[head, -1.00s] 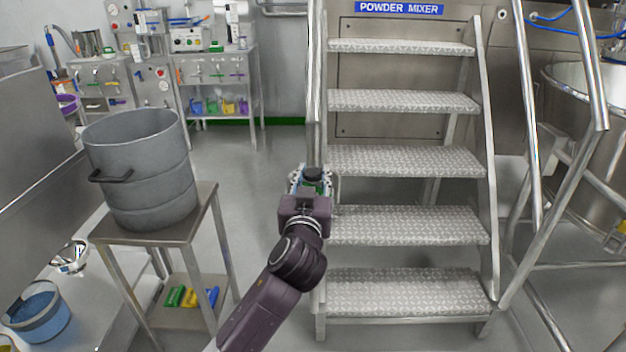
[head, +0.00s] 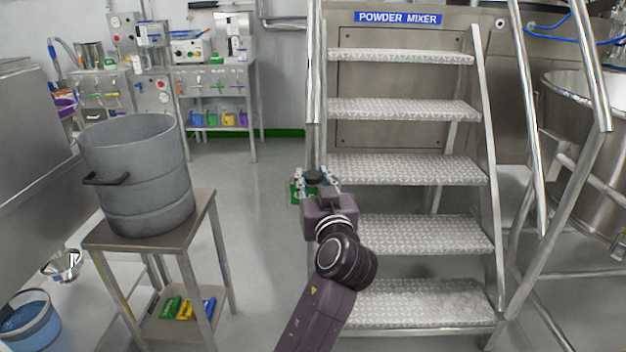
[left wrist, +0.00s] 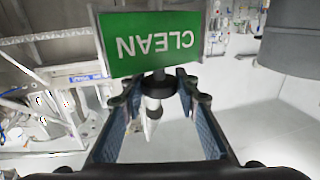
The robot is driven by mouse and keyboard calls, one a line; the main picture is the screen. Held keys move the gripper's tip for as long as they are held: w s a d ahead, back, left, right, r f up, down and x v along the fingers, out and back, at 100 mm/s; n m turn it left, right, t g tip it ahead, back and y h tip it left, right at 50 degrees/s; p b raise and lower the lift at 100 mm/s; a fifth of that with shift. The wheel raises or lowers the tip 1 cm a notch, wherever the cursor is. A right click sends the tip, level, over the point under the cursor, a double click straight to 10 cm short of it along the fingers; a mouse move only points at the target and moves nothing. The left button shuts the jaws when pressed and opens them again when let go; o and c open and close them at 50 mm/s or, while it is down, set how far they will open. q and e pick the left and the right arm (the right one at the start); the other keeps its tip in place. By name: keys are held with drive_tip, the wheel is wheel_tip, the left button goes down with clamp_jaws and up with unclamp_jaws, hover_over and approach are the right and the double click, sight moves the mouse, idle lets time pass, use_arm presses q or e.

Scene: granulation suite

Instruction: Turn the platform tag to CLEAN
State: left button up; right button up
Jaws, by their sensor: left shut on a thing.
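The platform tag (head: 297,194) is a small sign on the left handrail side of the steps. Its green face shows left of my left gripper (head: 318,182) in the head view. In the left wrist view the tag (left wrist: 150,43) reads CLEAN, upside down in that picture, and lies beyond the fingertips. A dark round knob (left wrist: 157,88) below the sign sits between the fingers of my left gripper (left wrist: 157,92), which is shut on it. The fingers partly cover the tag in the head view. My right gripper is in neither view.
The steps (head: 405,168) of the powder mixer rise just right of my left gripper. A grey drum (head: 135,175) stands on a metal table (head: 205,205) to the left. Open floor (head: 245,180) lies between. Shelves (head: 215,100) stand at the back wall.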

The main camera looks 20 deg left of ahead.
use_arm(q)
drive_tip(key=shift+r, duration=0.15)
drive_tip(key=o, duration=1.2)
drive_tip(key=shift+c, duration=0.2)
